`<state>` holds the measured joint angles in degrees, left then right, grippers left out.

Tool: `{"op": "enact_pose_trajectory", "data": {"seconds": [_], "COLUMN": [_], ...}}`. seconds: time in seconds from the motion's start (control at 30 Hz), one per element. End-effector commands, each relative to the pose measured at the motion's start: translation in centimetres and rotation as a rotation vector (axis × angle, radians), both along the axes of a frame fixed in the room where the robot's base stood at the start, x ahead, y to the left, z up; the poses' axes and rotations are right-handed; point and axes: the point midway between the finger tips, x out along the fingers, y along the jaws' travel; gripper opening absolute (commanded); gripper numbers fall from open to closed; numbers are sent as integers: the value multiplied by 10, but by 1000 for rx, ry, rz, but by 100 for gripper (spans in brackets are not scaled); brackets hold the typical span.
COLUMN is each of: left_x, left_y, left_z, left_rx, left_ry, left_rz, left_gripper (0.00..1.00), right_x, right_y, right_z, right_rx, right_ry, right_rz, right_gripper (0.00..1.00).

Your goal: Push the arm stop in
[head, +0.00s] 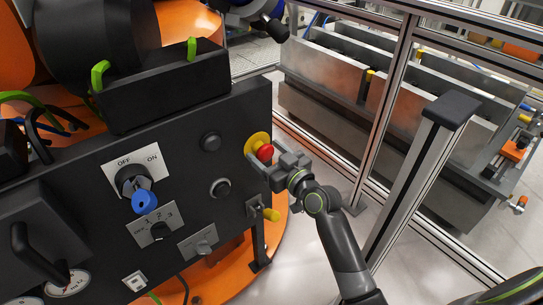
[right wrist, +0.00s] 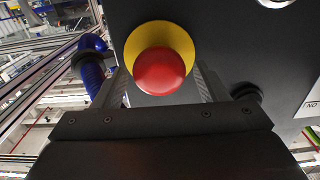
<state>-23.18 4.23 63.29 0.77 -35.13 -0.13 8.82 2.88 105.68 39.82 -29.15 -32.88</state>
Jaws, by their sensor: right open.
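The arm stop is a red mushroom button (head: 265,152) on a yellow round collar (head: 252,143), at the upper right of the black panel (head: 95,190). In the right wrist view the red button (right wrist: 160,71) and yellow collar (right wrist: 183,38) are straight ahead. My right gripper (head: 263,165) is at the button, just below and right of it in the head view. Its fingers are apart, one on each side of the button, with nothing gripped. Whether they touch the button cannot be told. My left gripper is not in view.
A metal-framed fence (head: 390,105) stands to the right. The floor between panel and fence is clear.

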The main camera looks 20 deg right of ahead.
Motion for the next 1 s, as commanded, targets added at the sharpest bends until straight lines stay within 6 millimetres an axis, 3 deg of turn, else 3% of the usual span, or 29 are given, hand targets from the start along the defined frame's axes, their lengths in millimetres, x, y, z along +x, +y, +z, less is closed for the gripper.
{"op": "enact_pose_trajectory", "data": {"seconds": [0.23,0.7,1.0], "left_x": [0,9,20], "left_y": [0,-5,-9], "left_z": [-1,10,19], "left_rx": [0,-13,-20], "left_ry": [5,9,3], "left_rz": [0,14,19], "left_gripper": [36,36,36], "right_x": [-22,-122,-158], "right_y": [-9,-44,-57], "right_z": [-2,-2,-1], "right_rx": [0,-4,-2], "right_ry": [1,2,0], "right_rz": [-1,0,1], "right_gripper": [66,66,66]}}
